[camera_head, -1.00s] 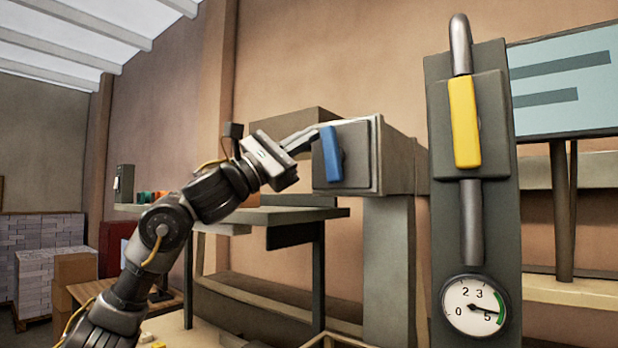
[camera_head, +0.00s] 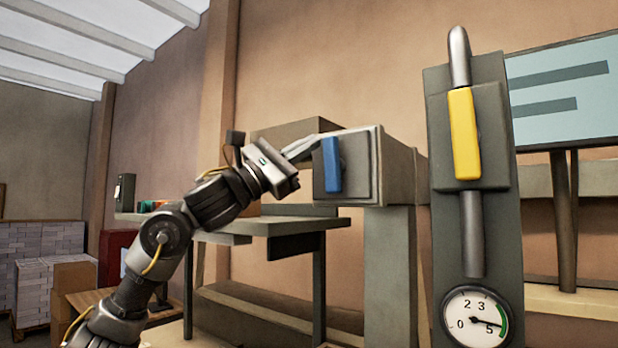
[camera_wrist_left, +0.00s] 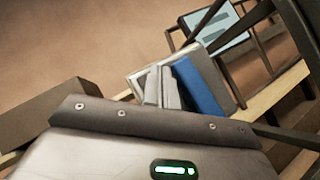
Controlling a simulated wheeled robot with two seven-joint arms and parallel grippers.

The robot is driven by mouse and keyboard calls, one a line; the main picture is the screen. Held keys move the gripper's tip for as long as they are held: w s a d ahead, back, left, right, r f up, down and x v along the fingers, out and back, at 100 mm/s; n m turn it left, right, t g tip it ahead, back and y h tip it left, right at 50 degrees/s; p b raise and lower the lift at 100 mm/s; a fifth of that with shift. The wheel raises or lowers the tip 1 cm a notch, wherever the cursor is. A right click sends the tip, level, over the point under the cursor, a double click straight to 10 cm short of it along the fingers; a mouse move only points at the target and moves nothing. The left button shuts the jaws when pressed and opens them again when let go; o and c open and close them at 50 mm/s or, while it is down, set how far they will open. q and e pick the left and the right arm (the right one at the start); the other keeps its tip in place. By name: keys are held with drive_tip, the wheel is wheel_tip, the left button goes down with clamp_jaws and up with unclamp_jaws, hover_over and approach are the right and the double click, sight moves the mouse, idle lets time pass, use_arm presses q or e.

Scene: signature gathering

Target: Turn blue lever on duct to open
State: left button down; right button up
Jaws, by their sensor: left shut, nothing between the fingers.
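The blue lever (camera_head: 331,165) stands upright on the front plate of the grey duct box (camera_head: 362,183). In the left wrist view the blue lever (camera_wrist_left: 200,86) is just right of my fingertips. My left gripper (camera_head: 312,145) is shut and empty, with its fingertips at the upper left side of the lever. The fingers (camera_wrist_left: 162,88) lie together in the left wrist view. I cannot tell whether they touch the lever. My right gripper is not in view.
A grey panel with a yellow lever (camera_head: 464,133) on a vertical pipe and a round gauge (camera_head: 474,319) stands to the right. A grey table (camera_head: 285,226) is below my left arm. A board (camera_head: 560,95) stands at the far right.

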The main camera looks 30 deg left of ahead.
use_arm(q)
drive_tip(key=s+a+b, duration=0.3)
drive_tip(key=s+a, duration=0.2)
drive_tip(key=a, duration=0.6)
drive_tip(key=shift+s+a+f, duration=0.3)
drive_tip(key=shift+a+f, duration=0.05)
drive_tip(key=shift+f, duration=0.05)
